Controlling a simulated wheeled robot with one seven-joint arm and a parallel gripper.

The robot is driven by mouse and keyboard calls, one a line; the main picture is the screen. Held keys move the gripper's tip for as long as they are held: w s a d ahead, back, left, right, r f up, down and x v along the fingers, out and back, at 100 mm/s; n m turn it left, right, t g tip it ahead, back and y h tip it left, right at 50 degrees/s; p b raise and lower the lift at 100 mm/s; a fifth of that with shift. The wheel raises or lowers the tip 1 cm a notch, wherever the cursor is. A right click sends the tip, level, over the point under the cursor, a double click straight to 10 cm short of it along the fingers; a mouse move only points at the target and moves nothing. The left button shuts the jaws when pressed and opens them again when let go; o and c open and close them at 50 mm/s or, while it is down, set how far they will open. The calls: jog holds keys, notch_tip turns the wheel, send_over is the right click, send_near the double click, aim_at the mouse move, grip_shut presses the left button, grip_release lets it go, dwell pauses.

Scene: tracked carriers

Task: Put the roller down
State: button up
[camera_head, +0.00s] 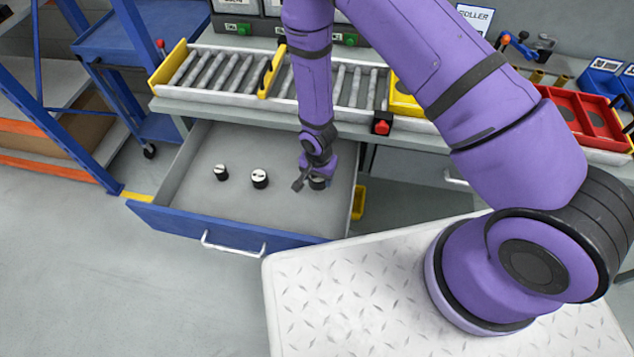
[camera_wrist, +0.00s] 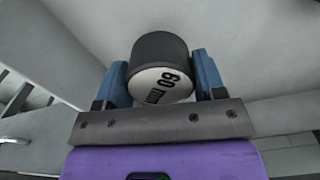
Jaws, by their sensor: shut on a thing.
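The roller (camera_wrist: 160,62) is a short black cylinder with a white end face marked "60 mm". It sits between the two blue fingers of my gripper (camera_wrist: 163,80), which is shut on it. In the head view my gripper (camera_head: 309,182) is low inside the open drawer (camera_head: 200,222), at its right side, and the held roller (camera_head: 318,183) shows just under the fingers. I cannot tell whether the roller touches the drawer floor. Two similar black rollers with white tops stand upright in the drawer, one at the left (camera_head: 221,172) and one in the middle (camera_head: 260,178).
The drawer's blue front with a white handle (camera_head: 233,246) faces the open floor. A roller conveyor (camera_head: 225,72) runs along the bench above the drawer. A red tray (camera_head: 580,115) lies at the right. A blue cart (camera_head: 120,40) stands at the left. Drawer floor around the middle roller is clear.

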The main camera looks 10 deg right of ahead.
aim_at(318, 184)
jog(key=shift+f, duration=2)
jog(key=o, duration=1.1)
jog(key=shift+f, duration=0.15)
notch_tip(318, 184, up, 12)
jog(key=shift+r, duration=0.15)
